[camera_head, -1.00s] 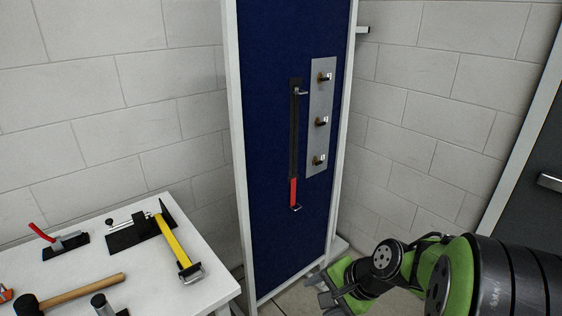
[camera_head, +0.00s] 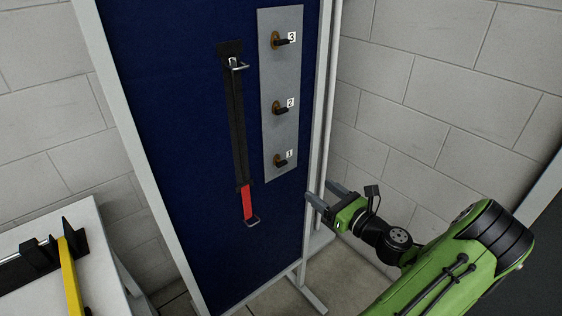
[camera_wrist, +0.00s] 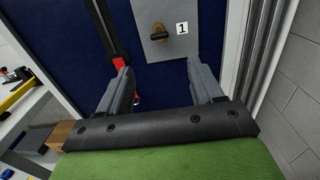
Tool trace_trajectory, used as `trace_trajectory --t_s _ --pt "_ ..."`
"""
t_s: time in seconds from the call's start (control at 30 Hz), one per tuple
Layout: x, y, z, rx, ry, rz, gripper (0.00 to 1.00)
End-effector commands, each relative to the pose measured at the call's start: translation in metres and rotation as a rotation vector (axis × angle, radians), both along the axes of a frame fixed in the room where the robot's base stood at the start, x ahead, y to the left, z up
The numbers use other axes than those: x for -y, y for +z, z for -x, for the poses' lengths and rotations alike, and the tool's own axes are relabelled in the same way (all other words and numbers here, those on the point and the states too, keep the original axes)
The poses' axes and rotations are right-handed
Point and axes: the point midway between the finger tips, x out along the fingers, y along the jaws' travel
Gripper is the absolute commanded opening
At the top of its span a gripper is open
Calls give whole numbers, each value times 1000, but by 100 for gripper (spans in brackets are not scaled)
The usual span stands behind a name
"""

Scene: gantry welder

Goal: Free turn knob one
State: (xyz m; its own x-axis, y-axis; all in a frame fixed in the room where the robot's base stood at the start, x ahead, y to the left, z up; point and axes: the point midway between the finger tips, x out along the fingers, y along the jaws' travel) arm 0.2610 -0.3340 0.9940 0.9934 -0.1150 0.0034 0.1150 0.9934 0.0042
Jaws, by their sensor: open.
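Knob one (camera_head: 279,161) is the lowest of three knobs on a grey metal plate (camera_head: 268,140) fixed to a blue panel. It has a dark handle on a brass-coloured base, with a white "1" label beside it. Knob two (camera_head: 279,108) and knob three (camera_head: 279,41) sit above it. In the wrist view, knob one (camera_wrist: 158,33) is ahead, above and between the fingers, its handle lying roughly level. My gripper (camera_head: 322,195) is open and empty, to the lower right of knob one and apart from it. Its two grey fingers (camera_wrist: 164,82) point toward the panel.
The panel's white frame post (camera_head: 322,110) stands close to my gripper. A white table (camera_head: 75,228) with tools is at lower left.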

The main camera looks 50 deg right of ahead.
Motion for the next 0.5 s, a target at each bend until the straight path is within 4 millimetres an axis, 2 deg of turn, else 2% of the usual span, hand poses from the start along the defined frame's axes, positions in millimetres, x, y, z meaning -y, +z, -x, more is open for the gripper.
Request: trace_trajectory --t_s 0.3,0.5 --pt "7 -1 -81 -1 8 7 66" --pt "11 -1 -125 -1 8 6 66"
